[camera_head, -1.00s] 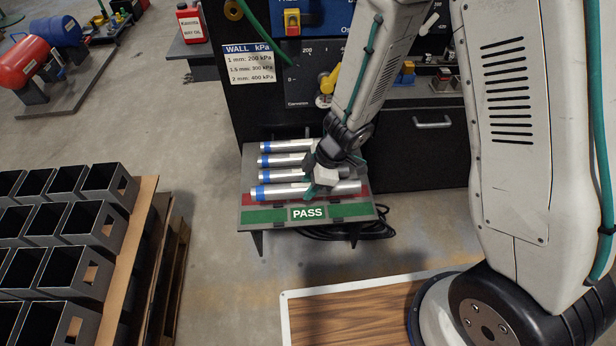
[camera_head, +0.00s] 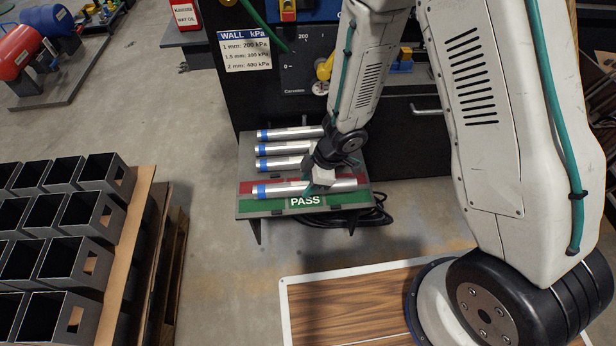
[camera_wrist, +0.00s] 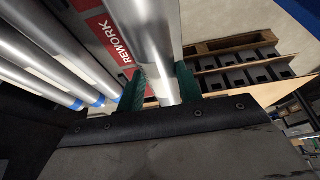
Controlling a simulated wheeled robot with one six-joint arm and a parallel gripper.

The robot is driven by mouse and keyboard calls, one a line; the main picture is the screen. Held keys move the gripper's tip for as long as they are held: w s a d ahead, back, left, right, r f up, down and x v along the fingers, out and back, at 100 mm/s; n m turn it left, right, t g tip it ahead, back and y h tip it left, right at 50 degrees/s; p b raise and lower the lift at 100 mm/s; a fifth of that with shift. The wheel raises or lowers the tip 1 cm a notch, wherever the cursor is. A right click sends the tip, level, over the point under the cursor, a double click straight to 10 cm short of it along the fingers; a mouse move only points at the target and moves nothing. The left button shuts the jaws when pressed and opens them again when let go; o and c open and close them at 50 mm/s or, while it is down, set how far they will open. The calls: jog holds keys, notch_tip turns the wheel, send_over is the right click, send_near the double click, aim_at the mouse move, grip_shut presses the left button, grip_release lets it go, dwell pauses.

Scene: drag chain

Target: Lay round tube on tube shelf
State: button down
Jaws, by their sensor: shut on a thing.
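A silver round tube (camera_head: 335,185) with a blue left end lies lengthwise across the tube shelf (camera_head: 248,206), in front of three similar tubes. My gripper (camera_head: 315,188) is shut on it near its middle. In the head view the tube overlaps the border between the red strip and the green PASS strip. I cannot tell whether it touches the shelf. In the wrist view the held tube (camera_wrist: 150,40) passes between my green fingertips (camera_wrist: 160,88), beside a red REWORK label (camera_wrist: 115,38).
Three tubes (camera_head: 280,149) lie parallel at the back of the shelf. A pallet of square box sections (camera_head: 85,210) stands at the left. A dark cabinet with a WALL kPa sign (camera_head: 245,50) rises behind the shelf. A black cable (camera_head: 370,216) is coiled by the shelf.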

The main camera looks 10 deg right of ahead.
jog(key=shift+f, duration=2.35)
jog(key=c, duration=0.9)
grip_release()
jog(key=shift+o, duration=0.2)
jog(key=shift+r, duration=0.1)
jog(key=v, duration=0.7)
jog(key=shift+d+r, duration=0.2)
jog(key=shift+r, duration=0.1)
